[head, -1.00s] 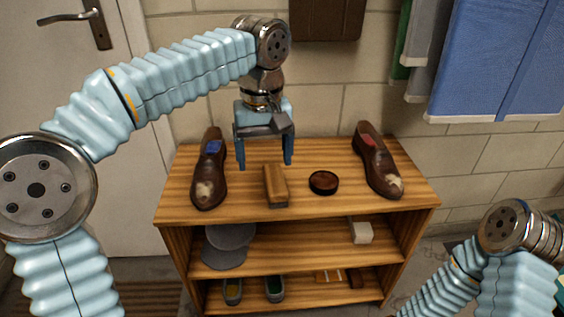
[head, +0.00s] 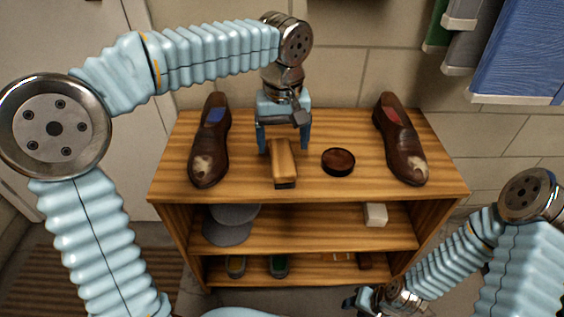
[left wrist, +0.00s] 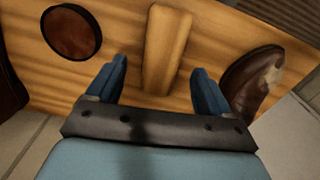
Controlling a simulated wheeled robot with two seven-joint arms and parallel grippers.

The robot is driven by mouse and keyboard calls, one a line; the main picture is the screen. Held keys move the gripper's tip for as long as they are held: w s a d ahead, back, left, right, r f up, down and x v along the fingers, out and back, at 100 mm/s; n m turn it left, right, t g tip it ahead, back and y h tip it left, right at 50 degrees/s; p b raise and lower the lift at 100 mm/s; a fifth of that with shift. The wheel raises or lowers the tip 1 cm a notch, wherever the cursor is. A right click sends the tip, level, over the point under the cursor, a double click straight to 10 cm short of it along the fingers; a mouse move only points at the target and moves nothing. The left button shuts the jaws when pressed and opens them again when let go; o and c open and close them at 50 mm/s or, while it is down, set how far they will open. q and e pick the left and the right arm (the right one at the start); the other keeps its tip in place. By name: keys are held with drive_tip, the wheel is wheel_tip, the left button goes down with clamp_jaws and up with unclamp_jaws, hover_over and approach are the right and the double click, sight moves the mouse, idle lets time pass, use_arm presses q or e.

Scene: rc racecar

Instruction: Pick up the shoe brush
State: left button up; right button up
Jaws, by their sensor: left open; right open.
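The shoe brush (head: 283,160) is a block with a tan wooden back and a dark underside. It lies on the top of the wooden shelf unit (head: 240,183), between two brown shoes. My left gripper (head: 284,146) points down over the far end of the brush, open, with a blue finger on each side. In the left wrist view the brush (left wrist: 165,50) shows between and beyond the open fingertips (left wrist: 162,75), with a gap on both sides. My right gripper (head: 365,298) is low at the front of the shelf unit, apart from the brush.
A brown shoe (head: 209,145) stands left of the brush and another shoe (head: 401,140) stands at the right. A round dark polish tin (head: 338,162) sits close to the brush's right. A grey cap (head: 232,223) and a white block (head: 376,214) are on the middle shelf.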

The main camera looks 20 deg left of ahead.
sight(282, 154)
use_arm(q)
wheel_tip(282, 154, down, 4)
drive_tip(key=shift+s+a+f, duration=0.1)
drive_tip(key=shift+f, duration=0.15)
drive_tip(key=c, duration=1.1)
